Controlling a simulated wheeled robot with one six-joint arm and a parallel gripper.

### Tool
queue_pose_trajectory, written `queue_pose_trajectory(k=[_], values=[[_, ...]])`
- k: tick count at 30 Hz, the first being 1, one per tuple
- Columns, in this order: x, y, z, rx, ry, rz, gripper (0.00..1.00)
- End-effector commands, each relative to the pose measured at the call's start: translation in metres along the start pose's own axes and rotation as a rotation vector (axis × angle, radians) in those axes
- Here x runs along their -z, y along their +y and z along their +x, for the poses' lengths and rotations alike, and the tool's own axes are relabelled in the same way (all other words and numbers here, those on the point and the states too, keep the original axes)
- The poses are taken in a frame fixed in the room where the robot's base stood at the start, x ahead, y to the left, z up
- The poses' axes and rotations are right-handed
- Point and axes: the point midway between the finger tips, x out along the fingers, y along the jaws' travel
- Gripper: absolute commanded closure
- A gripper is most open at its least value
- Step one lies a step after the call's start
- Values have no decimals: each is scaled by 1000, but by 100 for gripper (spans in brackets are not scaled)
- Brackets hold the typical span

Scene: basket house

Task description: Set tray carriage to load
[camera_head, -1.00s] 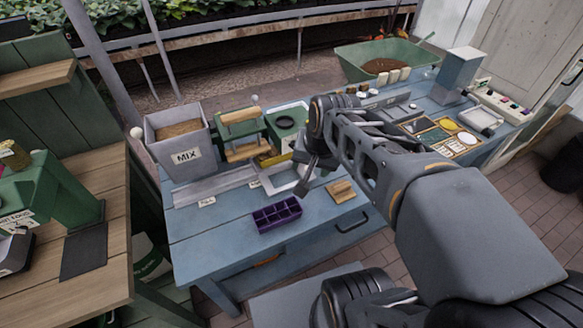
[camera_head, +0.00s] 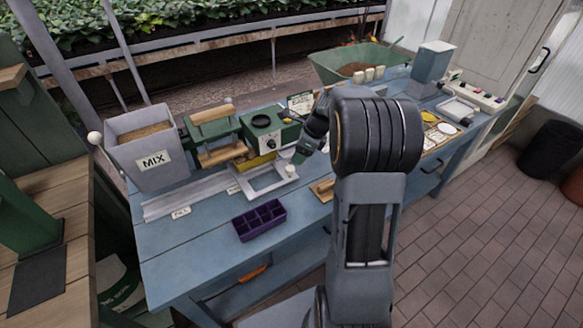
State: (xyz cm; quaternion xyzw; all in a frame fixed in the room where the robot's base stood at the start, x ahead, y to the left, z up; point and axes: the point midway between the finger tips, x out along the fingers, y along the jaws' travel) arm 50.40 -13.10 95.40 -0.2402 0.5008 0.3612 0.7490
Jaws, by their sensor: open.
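The tray carriage (camera_head: 254,194) is a pale grey open frame at the right end of a grey rail (camera_head: 185,196) on the blue bench. It stands in front of the green machine with a round black dial (camera_head: 265,125). A small white knob (camera_head: 290,170) is at the carriage's right side. My gripper (camera_head: 299,157) is open and points down close to this knob; I cannot tell whether it touches it. A purple tray with several cells (camera_head: 260,220) sits on the bench in front of the carriage, apart from it.
A grey MIX hopper (camera_head: 145,150) stands behind the rail's left part. A green press with wooden handles (camera_head: 215,135) is between hopper and dial machine. A wooden block (camera_head: 321,190) is partly hidden by my arm. The bench's front left (camera_head: 180,250) is clear.

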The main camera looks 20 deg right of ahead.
Motion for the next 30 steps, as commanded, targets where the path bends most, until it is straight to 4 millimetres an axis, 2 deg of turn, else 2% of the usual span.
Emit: queue_pose_trajectory(k=[1, 6, 13, 19, 28, 30], values=[[0, 0, 12, -3, 1, -1, 41], [0, 0, 42, -3, 1, -1, 41], [0, 0, 69, -1, 0, -2, 41], [0, 0, 78, 2, 1, -2, 41], [0, 0, 79, 1, 1, -2, 41], [0, 0, 79, 1, 1, -3, 46]])
